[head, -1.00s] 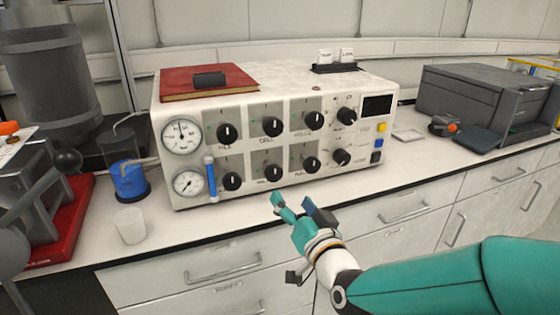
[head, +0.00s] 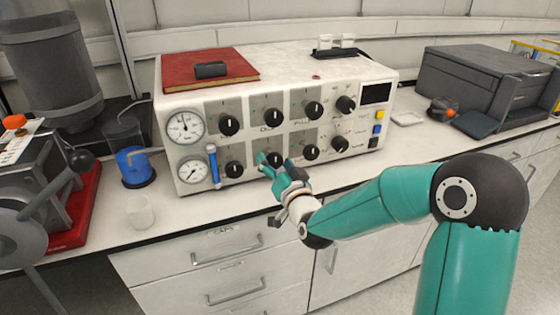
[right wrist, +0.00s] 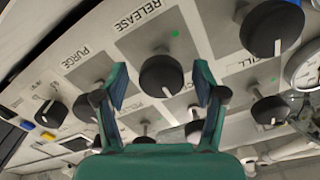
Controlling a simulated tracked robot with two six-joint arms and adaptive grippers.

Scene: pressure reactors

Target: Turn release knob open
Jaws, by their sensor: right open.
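The release knob (right wrist: 160,75) is black with a white pointer mark, under the label RELEASE on the white control box. A green dot sits on the panel near it. In the head view the release knob (head: 276,159) is the second from the left in the lower row, partly covered by my gripper. My right gripper (head: 275,164) is open in front of it. In the right wrist view my right gripper (right wrist: 161,82) has its teal fingers on either side of the knob, with visible gaps. My left gripper is not in view.
The purge knob (right wrist: 90,105) and several other knobs sit close around. Two gauges (head: 184,127) and a blue tube (head: 213,166) are at the box's left. A blue-filled beaker (head: 134,167) and a small cup (head: 140,212) stand left on the counter.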

